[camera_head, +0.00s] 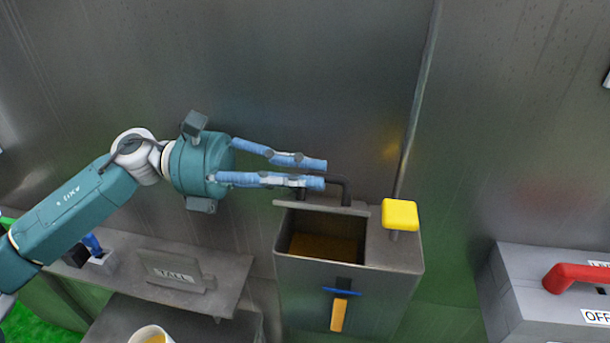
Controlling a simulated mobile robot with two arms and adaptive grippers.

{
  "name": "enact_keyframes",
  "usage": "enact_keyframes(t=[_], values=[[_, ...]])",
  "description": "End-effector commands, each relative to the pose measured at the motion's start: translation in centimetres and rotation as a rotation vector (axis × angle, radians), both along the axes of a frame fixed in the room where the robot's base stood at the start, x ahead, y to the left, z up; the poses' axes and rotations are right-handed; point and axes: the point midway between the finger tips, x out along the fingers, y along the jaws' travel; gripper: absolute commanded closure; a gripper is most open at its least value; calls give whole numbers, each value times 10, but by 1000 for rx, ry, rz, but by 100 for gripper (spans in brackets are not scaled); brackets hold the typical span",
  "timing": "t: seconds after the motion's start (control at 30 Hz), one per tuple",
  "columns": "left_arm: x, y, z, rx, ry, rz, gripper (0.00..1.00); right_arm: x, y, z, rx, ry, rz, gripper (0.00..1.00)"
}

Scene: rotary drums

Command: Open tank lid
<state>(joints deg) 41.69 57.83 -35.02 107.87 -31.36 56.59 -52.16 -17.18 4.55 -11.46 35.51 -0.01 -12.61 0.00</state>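The grey metal tank (350,285) stands against the wall at the centre, its mouth uncovered, with brownish contents (325,247) inside. Its lid (322,208) shows as a thin plate, nearly edge-on, raised at the back of the mouth. A dark bent handle (346,188) shows just behind and above the lid. My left gripper (325,174) comes from the left, its two blue fingers apart with a gap between the tips. The tips are above the lid beside the handle; I cannot tell whether they touch it. My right gripper is not in view.
A yellow knob (400,214) sits on the tank's right top, with a pipe (414,120) running up the wall. A blue-and-orange lever (340,305) is on its front. A grey shelf (215,275) is at left, a cup (152,335) below, and a red-handled switch box (540,290) at right.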

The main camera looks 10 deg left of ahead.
Motion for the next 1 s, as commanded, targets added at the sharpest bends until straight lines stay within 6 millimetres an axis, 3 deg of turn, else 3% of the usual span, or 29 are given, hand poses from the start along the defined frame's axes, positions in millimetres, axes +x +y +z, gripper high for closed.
enact_keyframes(t=[0.33,0.47,0.8,1.0], values=[[0,0,0,0,-1,0,70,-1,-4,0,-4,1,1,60],[1,9,-1,1,0,4,70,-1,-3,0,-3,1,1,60],[0,78,-1,1,1,5,70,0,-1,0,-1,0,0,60],[-1,109,0,1,-2,2,70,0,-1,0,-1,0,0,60]])
